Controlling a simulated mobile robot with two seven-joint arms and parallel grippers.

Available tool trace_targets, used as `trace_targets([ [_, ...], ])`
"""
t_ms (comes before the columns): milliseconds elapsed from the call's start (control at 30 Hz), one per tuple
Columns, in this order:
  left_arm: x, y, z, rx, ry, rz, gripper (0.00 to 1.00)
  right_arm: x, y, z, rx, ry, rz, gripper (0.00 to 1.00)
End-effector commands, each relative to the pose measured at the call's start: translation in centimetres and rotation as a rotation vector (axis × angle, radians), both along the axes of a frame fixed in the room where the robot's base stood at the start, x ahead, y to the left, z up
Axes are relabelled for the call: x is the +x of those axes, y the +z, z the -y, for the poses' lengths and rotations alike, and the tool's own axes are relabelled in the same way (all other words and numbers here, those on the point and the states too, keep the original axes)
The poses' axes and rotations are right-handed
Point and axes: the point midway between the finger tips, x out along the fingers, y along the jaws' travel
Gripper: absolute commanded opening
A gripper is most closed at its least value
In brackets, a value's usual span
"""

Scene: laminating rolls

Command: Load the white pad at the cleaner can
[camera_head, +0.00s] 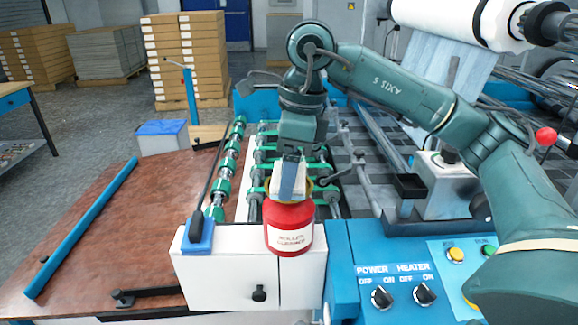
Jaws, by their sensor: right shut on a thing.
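The cleaner can (289,232) is red with a white label and a yellowish rim at its top. It stands upright on the white front housing of the machine. My right gripper (290,184) points down right over the can's top. It is shut on the white pad (280,180), which shows as a pale strip beside the fingers at the can's mouth. I cannot tell how far the pad reaches into the can. My left gripper is not in view.
A blue block (198,236) with a dark handle sits left of the can. Green-ringed rollers (222,185) lie behind. A control panel with a heater knob (424,294) is at the right. The brown table (130,240) has free room, with a blue bar (80,230) across it.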

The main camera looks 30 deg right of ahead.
Motion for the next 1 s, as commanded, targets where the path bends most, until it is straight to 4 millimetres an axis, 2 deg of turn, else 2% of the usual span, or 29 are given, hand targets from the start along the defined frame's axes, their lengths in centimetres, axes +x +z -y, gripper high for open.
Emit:
trace_targets([
  [567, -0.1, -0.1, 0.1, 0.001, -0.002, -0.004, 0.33, -0.1, -0.2, 0.0, -0.002, 0.002, -0.009, 0.59],
  [1000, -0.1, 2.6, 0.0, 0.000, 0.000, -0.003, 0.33, 0.0, 3.4, 0.0, -0.002, 0.001, -0.005, 0.59],
])
